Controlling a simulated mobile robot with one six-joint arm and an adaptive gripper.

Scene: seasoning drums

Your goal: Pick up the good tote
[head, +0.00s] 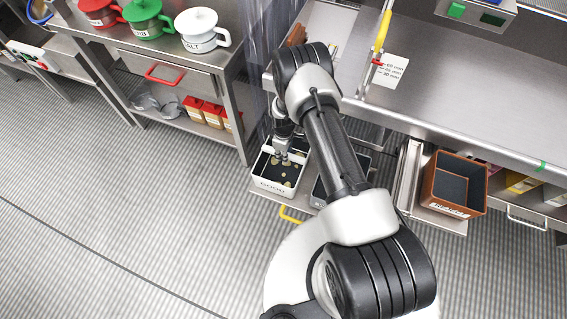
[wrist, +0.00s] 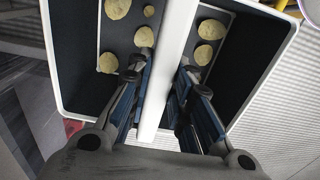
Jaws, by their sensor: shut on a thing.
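The good tote (head: 279,187) is a white bin with a dark inside and the word GOOD on its front. It stands on a low shelf under the bench in the head view, with several pale chips inside. In the wrist view, the white handle bar (wrist: 168,62) of the tote runs between my fingers. My gripper (wrist: 160,88) is shut on this bar, with one finger on each side. In the head view my gripper (head: 283,152) reaches down into the tote from above.
A second grey bin (head: 325,190) stands close to the right of the tote, partly hidden by my arm. A brown bin (head: 453,184) sits farther right. A steel cart (head: 190,88) with lidded pots stands at the left. The floor (head: 130,200) in front is clear.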

